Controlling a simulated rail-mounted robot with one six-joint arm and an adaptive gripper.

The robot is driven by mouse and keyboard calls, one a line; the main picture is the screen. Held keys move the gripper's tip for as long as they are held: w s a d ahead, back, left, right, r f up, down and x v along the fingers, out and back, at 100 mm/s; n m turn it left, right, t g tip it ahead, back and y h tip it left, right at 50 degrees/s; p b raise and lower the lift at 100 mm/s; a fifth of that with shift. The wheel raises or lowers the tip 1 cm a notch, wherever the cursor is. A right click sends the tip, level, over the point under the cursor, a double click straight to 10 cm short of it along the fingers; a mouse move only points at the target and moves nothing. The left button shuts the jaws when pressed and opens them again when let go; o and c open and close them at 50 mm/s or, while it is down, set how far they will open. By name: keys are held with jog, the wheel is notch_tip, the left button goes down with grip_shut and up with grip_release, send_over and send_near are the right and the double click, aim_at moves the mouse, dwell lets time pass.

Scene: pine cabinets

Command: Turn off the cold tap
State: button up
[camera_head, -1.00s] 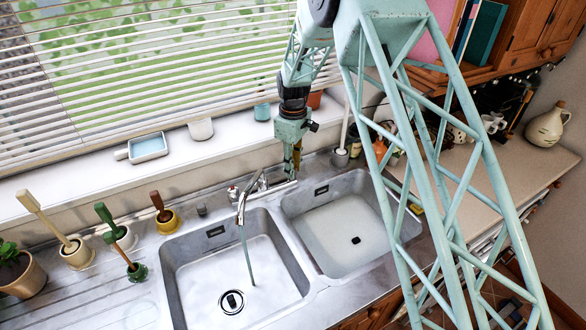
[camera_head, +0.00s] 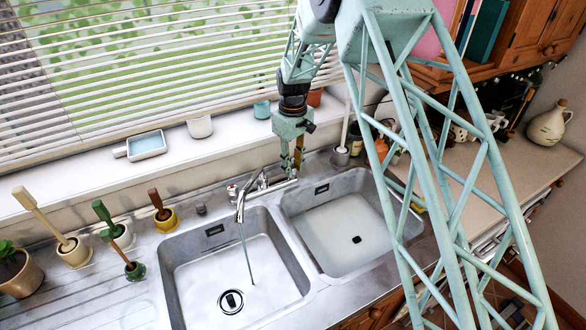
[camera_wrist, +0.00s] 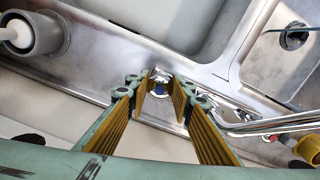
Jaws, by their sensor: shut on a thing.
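The cold tap's chrome knob with a blue cap (camera_wrist: 159,88) sits between the fingertips of my gripper (camera_wrist: 162,86) in the wrist view. The gripper is shut on this knob, with yellow-padded fingers on either side. In the head view my gripper (camera_head: 292,166) points down at the right end of the chrome mixer, and the knob is mostly hidden there. The curved spout (camera_head: 241,207) hangs over the left basin, and a stream of water (camera_head: 247,255) runs from it. The other tap knob, with a red mark (camera_head: 232,189), is at the left end of the mixer.
The steel sink has a left basin (camera_head: 187,270) and a right basin (camera_head: 297,225). Potted brushes (camera_head: 73,250) stand on the left drainer. A white windowsill (camera_head: 100,183) with small pots runs behind. A grey holder (camera_head: 340,156) stands just right of my gripper.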

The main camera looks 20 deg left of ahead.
jog(key=shift+s+m+b, duration=0.1)
jog(key=shift+m+b, duration=0.7)
jog(key=shift+m, duration=2.3)
jog(key=shift+a, duration=0.1)
jog(key=o, duration=0.9)
jog(key=shift+c, duration=0.2)
jog(key=shift+r, duration=0.15)
notch_tip(320, 180, up, 12)
